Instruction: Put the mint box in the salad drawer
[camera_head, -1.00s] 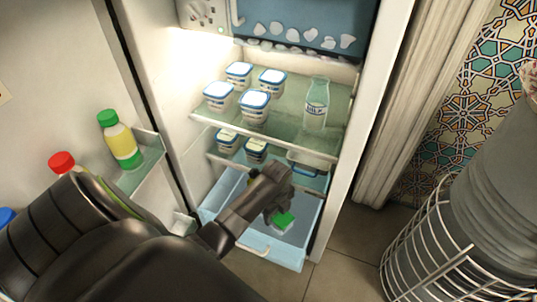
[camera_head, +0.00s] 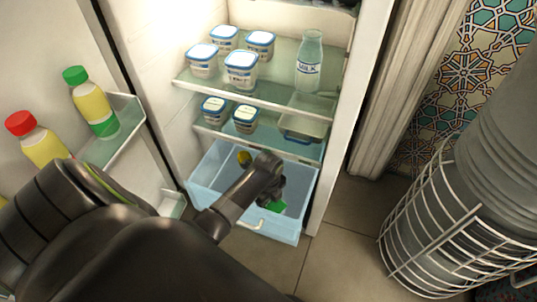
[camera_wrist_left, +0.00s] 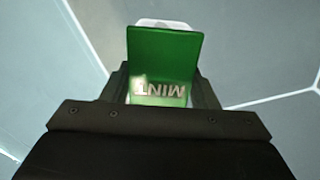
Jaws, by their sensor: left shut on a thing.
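The mint box is green with "MINT" lettering, seen close up in the left wrist view (camera_wrist_left: 162,62). My left gripper (camera_head: 268,190) is shut on it, with the fingers on either side of the box. In the head view the green mint box (camera_head: 277,206) shows just below the gripper, inside the outline of the salad drawer. The salad drawer (camera_head: 210,178) is a pale blue bin, pulled out at the bottom of the open fridge. Whether the box touches the drawer floor cannot be told. My right gripper is not in view.
Shelves above hold several white tubs (camera_head: 241,68) and a milk bottle (camera_head: 309,60). The open door with bottles (camera_head: 90,100) is at left, the fridge side wall (camera_head: 345,130) at right. A wire basket (camera_head: 440,225) stands far right.

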